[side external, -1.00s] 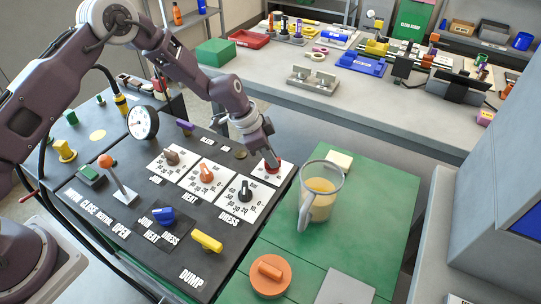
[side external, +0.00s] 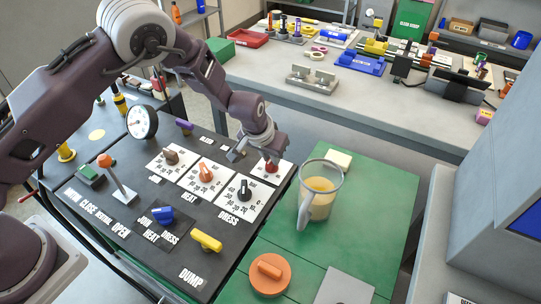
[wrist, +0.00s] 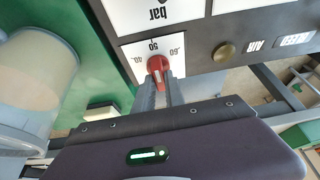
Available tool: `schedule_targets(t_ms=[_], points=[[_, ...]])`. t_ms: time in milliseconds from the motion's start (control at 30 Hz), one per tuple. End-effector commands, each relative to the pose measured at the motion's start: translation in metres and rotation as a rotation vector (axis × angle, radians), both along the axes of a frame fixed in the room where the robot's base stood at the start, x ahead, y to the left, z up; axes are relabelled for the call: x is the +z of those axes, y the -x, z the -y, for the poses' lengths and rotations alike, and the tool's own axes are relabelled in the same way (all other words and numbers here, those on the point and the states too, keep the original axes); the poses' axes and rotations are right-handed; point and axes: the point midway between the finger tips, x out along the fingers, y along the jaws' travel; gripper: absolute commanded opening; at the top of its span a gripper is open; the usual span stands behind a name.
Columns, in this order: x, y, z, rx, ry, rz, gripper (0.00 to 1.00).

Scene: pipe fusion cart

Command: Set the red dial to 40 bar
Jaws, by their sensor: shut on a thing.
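The red dial (side external: 271,168) sits on a white scale plate at the panel's far right corner. In the wrist view, the red dial (wrist: 157,64) shows its top, with the scale figures 40, 50 and 60 around it. Its exact pointer reading is hard to tell. My gripper (side external: 266,160) is at the dial, coming in from above and behind. In the wrist view, the fingers of my gripper (wrist: 159,88) are closed on the dial's handle and hide part of it.
Orange (side external: 206,174) and black (side external: 245,190) dials stand on neighbouring plates. A clear jug (side external: 320,195) stands on the green top just right of the panel. A brass button (wrist: 224,51) is beside the red dial's plate. A lever (side external: 118,182) rises at the panel's left.

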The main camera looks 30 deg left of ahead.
Motion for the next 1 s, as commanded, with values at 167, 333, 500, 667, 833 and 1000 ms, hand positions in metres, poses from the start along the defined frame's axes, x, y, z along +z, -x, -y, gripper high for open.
schedule_targets(t_ms=[167, 333, 500, 667, 833, 1000], points=[[0.0011, -0.0011, 0.0024, 0.159, -0.002, 0.005, 0.0], [0.0007, -0.0013, 0.0033, 0.32, -0.002, 0.005, 0.0], [0.0008, -0.002, 0.0042, 0.479, -0.001, 0.005, 0.0], [0.0005, -0.0024, 0.004, 0.622, -0.001, 0.004, 0.0], [0.0005, -0.0028, 0.0048, 0.749, 0.001, 0.004, 0.0], [0.0003, -0.003, 0.005, 0.848, 0.002, 0.003, 0.0]])
